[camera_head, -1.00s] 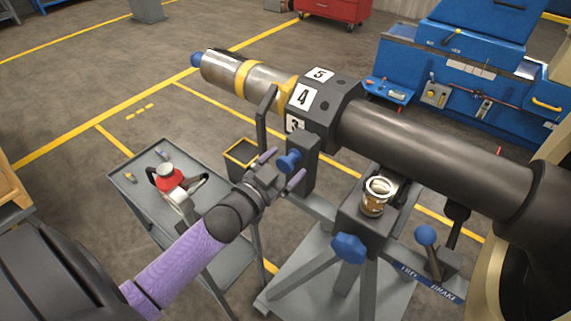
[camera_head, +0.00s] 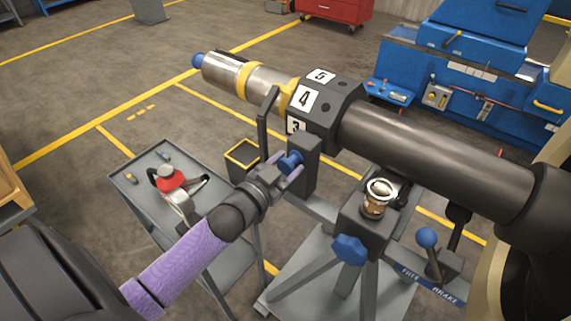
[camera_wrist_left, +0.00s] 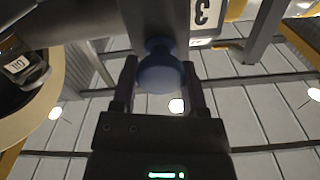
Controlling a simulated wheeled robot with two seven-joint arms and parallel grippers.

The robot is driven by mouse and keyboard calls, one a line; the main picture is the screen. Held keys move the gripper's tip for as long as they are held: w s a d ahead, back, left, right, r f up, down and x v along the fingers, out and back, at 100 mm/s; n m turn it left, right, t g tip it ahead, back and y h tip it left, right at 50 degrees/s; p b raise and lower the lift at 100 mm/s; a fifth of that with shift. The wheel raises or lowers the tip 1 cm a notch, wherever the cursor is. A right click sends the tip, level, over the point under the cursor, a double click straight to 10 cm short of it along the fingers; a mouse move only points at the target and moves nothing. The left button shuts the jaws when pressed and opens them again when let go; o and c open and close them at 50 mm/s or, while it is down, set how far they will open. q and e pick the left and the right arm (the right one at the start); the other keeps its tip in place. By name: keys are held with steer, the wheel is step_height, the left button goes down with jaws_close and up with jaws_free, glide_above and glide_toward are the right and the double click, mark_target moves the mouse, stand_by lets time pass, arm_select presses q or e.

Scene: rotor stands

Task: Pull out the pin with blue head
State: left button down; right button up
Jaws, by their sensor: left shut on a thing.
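The pin with the blue head (camera_head: 291,162) sticks out of the dark upright block (camera_head: 308,172) below the numbered rotor hub (camera_head: 322,108). My left gripper (camera_head: 286,168) is at the pin, its fingers on both sides of the blue head and shut on it. In the left wrist view the round blue head (camera_wrist_left: 160,74) lies between the two fingers of the left gripper (camera_wrist_left: 160,85), and the pin's shaft runs on into the dark block. My right gripper is not in view.
A grey trolley (camera_head: 134,187) with a red-and-silver tool (camera_head: 170,178) stands left of the stand. A dark bin with a yellow rim (camera_head: 240,153) is behind my wrist. A blue knob (camera_head: 348,249) and a blue-balled brake lever (camera_head: 427,238) are on the stand at lower right.

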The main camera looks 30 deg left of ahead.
arm_select(q)
steer(key=s+p, duration=0.2)
steer(key=s, duration=0.1)
steer(key=shift+a+r, duration=0.1)
steer(key=shift+r, duration=0.05)
steer(key=shift+s, duration=0.2)
steer(key=shift+f, duration=0.2)
steer(key=shift+c, duration=0.5)
jaws_free()
steer(key=shift+s, duration=0.1)
steer(key=p, duration=0.1)
glide_toward(284, 169)
steer(key=s, duration=0.3)
steer(key=shift+r, duration=0.25)
